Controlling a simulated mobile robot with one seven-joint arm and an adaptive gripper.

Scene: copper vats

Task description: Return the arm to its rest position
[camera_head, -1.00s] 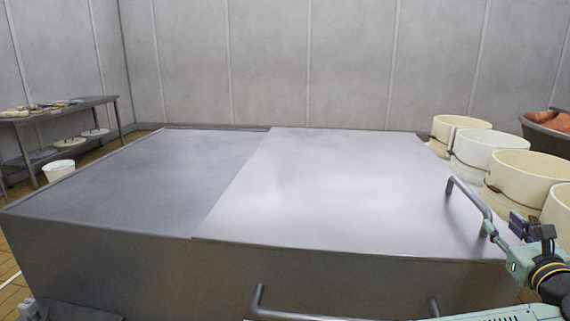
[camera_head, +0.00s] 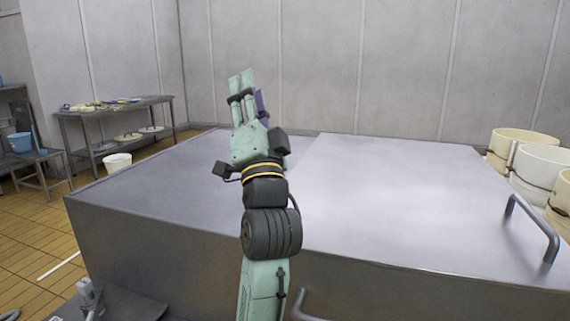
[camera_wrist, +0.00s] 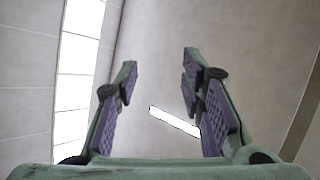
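My arm rises from the bottom middle of the head view, in front of the large grey metal box. My gripper (camera_head: 242,84) is at its top end and points upward, with its fingers against the wall in the picture. In the wrist view my gripper (camera_wrist: 158,85) has its two purple-padded fingers apart with nothing between them. Behind them are only the ceiling and bright light panels.
The wide metal box (camera_head: 390,190) with a flat top fills the middle, with a bar handle (camera_head: 537,228) at its right. Cream tubs (camera_head: 540,165) stand at the right. A side table (camera_head: 120,105) and a white bucket (camera_head: 117,163) stand at the left.

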